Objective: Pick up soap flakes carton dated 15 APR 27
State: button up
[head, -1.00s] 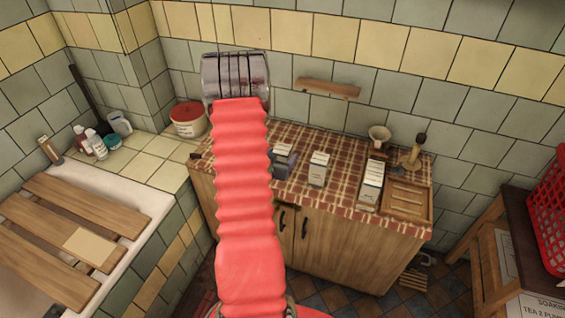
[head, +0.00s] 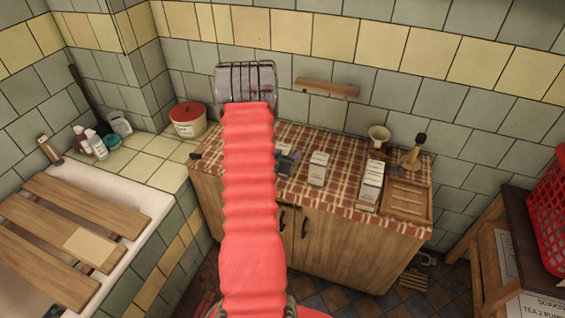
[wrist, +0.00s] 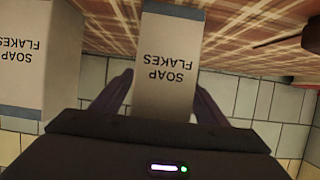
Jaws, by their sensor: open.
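In the wrist view a pale carton with a grey end band (wrist: 168,62) reads SOAP FLAKES upside down. My gripper (wrist: 164,92) is open, with one dark finger on either side of this carton's lower part in the picture; contact is not clear. A second SOAP FLAKES carton (wrist: 25,60) is at the left. In the head view, two pale cartons stand on the checked counter, one in the middle (head: 318,168) and one farther right (head: 371,182). Another is partly hidden beside my red arm. No date is legible.
The checked counter (head: 345,156) also holds a wooden tray (head: 406,199), a funnel-like cup (head: 379,135) and a wooden-handled tool (head: 415,152) at the right. A wooden wall shelf (head: 327,88) is above.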

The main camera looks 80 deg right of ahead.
jog(key=shift+c, duration=0.2)
jog(key=c, duration=1.3)
jog(key=shift+r, duration=0.1)
jog(key=shift+r, duration=4.95)
